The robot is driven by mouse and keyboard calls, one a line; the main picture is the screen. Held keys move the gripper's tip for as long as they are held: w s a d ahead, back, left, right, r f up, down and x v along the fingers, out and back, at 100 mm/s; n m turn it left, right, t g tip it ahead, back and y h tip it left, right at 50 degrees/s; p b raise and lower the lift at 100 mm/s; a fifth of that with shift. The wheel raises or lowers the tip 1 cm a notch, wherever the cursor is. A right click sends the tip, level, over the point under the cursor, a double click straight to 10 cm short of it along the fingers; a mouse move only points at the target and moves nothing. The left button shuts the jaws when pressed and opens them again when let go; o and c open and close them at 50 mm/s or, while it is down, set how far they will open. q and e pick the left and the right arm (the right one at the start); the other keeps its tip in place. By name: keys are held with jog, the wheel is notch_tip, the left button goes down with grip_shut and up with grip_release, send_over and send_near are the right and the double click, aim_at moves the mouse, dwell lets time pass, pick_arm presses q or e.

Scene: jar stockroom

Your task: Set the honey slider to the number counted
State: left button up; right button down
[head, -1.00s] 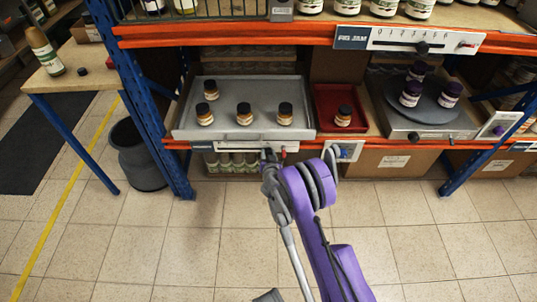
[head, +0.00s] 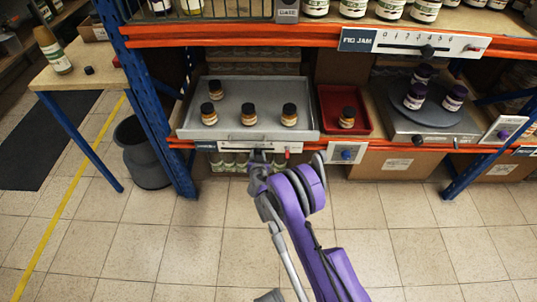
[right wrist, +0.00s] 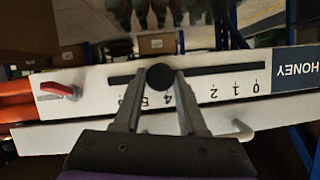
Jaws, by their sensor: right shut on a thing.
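The honey slider is a white panel (head: 238,147) on the shelf edge under the grey tray. In the right wrist view it appears upside down, with its HONEY label (right wrist: 297,71) at the right and its track (right wrist: 220,71) running left. The dark round knob (right wrist: 160,77) sits around the 4, perhaps slightly toward the 5. My right gripper (right wrist: 161,75) is shut on the knob, one finger on each side. In the head view this gripper (head: 258,156) is small and hides the knob. My left gripper is not in view.
The grey tray (head: 190,125) holds several honey-coloured jars. A red tray (head: 327,125) beside it holds one jar (head: 347,118). A turntable (head: 440,116) with dark jars stands at right. A red lever (right wrist: 62,90) is at the slider's far end. The floor in front is clear.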

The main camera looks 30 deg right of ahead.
jog(key=shift+w+a, duration=0.2)
jog(key=shift+a, duration=0.2)
jog(key=shift+c, duration=2.2)
grip_release()
jog(key=p+v, duration=0.2)
jog(key=v, duration=0.8)
jog(key=shift+s+r, duration=0.15)
jog(key=shift+s, duration=0.15)
jog(key=shift+a, duration=0.15)
